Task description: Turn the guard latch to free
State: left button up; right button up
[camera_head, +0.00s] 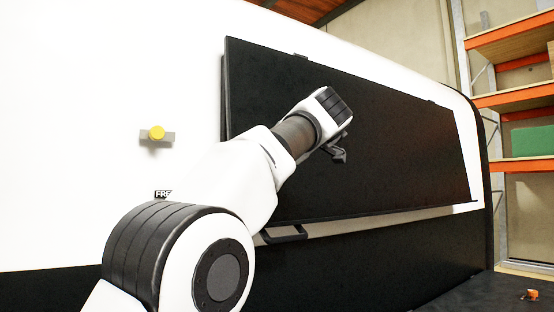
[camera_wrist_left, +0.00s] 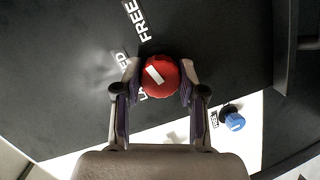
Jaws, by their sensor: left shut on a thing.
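A round red knob (camera_wrist_left: 165,84) with a short white mark sits on the black panel (camera_wrist_left: 70,105) in the left wrist view. A FREE label (camera_wrist_left: 145,20) is above it, and another label (camera_wrist_left: 128,72), partly covered, is at its left. The white mark lies left of the knob's centre. I cannot tell for sure that this knob is the guard latch. My left gripper (camera_wrist_left: 160,70) is shut on the red knob, one finger on each side. In the head view my left gripper (camera_head: 338,150) is against the black panel (camera_head: 400,150), and the arm hides the knob there.
A blue knob (camera_wrist_left: 235,121) is right of my gripper. A dark handle (camera_head: 285,234) is below the panel. Orange shelving (camera_head: 515,100) stands at right.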

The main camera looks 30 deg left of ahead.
pick_arm(q)
jog(key=shift+r+m, duration=0.1)
jog(key=shift+m, duration=1)
jog(key=o, duration=1.1)
jog(key=shift+o, duration=0.2)
jog(key=v, duration=1.1)
jog(key=shift+d+r+g, duration=0.3)
jog(key=shift+s+d, duration=0.1)
